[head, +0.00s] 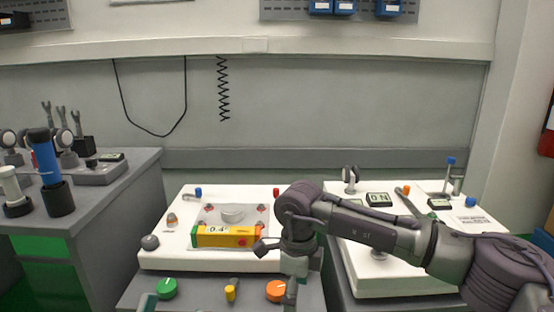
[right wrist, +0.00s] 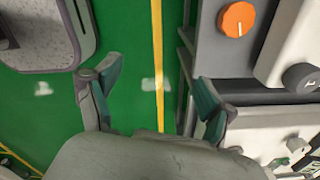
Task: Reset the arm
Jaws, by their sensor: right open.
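My right arm (head: 385,235) reaches in from the right across the fronts of the two white-topped carts, with its wrist bent down. My right gripper (right wrist: 155,92) is open and empty, its two fingers spread above the green floor. In the head view it hangs at the bottom edge, partly cut off, beside the orange knob (head: 277,291). That knob also shows in the right wrist view (right wrist: 237,19), clear of the fingers. A small teal-grey tip at the bottom left of the head view may be part of my left gripper; its state cannot be told.
A yellow and red box (head: 212,238) lies on the middle white cart top (head: 160,258), behind a green knob (head: 167,289) and a yellow knob (head: 231,292). The right white cart (head: 350,283) carries small displays.

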